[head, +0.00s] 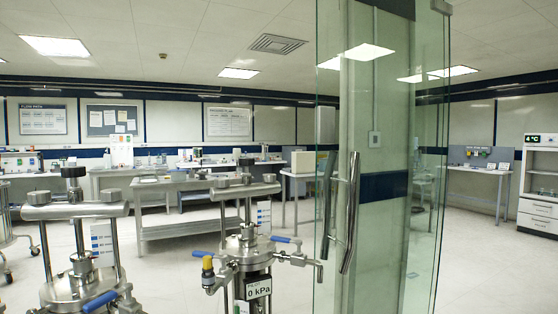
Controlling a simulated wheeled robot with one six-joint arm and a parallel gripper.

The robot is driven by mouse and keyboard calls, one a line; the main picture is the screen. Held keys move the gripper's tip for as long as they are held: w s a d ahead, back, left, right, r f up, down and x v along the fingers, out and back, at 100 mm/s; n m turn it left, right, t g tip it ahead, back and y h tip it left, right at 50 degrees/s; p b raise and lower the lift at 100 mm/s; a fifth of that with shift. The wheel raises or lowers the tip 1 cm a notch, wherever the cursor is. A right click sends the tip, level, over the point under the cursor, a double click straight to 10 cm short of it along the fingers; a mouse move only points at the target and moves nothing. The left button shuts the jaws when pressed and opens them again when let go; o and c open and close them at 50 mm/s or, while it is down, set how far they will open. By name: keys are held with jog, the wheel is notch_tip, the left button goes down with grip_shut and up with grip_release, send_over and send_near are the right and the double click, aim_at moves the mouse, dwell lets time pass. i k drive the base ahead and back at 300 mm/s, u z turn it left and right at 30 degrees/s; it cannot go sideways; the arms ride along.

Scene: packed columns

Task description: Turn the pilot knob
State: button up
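A steel column (246,245) stands at the lower middle in the head view. Its small display (258,289) reads 0 kPa, with a line above it that looks like "PILOT". A dark knob (246,160) sits on top of this column's upper crossbar (246,189). A yellow-capped fitting (207,264) juts from its left side, and blue-handled valves (286,240) sit on its sides. I cannot tell for certain which part is the pilot knob. The lower part of the column is cut off by the frame. My gripper is not in view.
A second, larger steel column (78,285) with a dark top knob (74,172) stands at the lower left. A glass door (335,120) with a steel handle (350,212) stands right of the pilot column. A steel bench (180,231) is behind. Floor (480,270) at right is clear.

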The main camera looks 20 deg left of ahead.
aim_at(246, 162)
jog(key=u, duration=0.1)
jog(key=i, duration=0.9)
jog(key=u, duration=0.3)
